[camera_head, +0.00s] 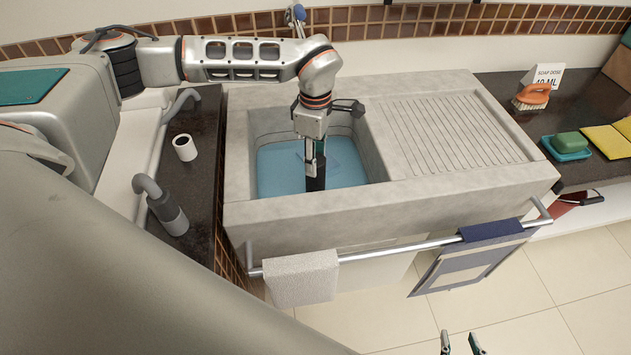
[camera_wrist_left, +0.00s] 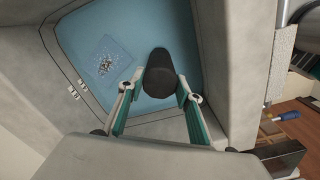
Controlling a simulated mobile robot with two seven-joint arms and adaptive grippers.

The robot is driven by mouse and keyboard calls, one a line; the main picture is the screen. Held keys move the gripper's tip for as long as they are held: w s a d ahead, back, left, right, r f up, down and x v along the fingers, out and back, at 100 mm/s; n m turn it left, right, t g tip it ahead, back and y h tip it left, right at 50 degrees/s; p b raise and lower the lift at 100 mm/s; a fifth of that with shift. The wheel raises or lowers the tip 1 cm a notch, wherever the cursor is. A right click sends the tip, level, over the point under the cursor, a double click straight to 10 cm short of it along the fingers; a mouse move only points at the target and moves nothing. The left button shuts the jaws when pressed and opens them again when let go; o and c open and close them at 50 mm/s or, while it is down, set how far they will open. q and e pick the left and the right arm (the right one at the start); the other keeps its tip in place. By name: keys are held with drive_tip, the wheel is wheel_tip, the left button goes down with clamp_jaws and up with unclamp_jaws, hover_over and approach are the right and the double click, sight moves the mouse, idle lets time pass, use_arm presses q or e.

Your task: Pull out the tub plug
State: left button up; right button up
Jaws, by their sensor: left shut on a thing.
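The stone sink basin (camera_head: 375,150) holds blue water (camera_head: 280,172). My left gripper (camera_head: 314,160) reaches down into the basin and is shut on a dark, rounded cylinder, which I take to be the tub plug (camera_head: 316,184). In the left wrist view the plug (camera_wrist_left: 160,72) sits between the two fingertips of my left gripper (camera_wrist_left: 158,95), against the water. I cannot tell whether its lower end is seated in a drain. My right gripper (camera_head: 460,343) shows only its two fingertips at the bottom edge; they are apart with nothing between them.
A clear square with brownish bits (camera_wrist_left: 104,65) lies in the water. The ribbed drainboard (camera_head: 455,130) is bare. A rail (camera_head: 400,247) with a white towel (camera_head: 300,279) and a blue cloth (camera_head: 490,231) runs along the front. A white cup (camera_head: 185,148) stands left.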

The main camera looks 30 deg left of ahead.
use_arm(q)
drive_tip(key=shift+r, duration=0.1)
drive_tip(key=shift+r+p, duration=1.65)
drive_tip(key=shift+r, duration=0.1)
idle(0.3)
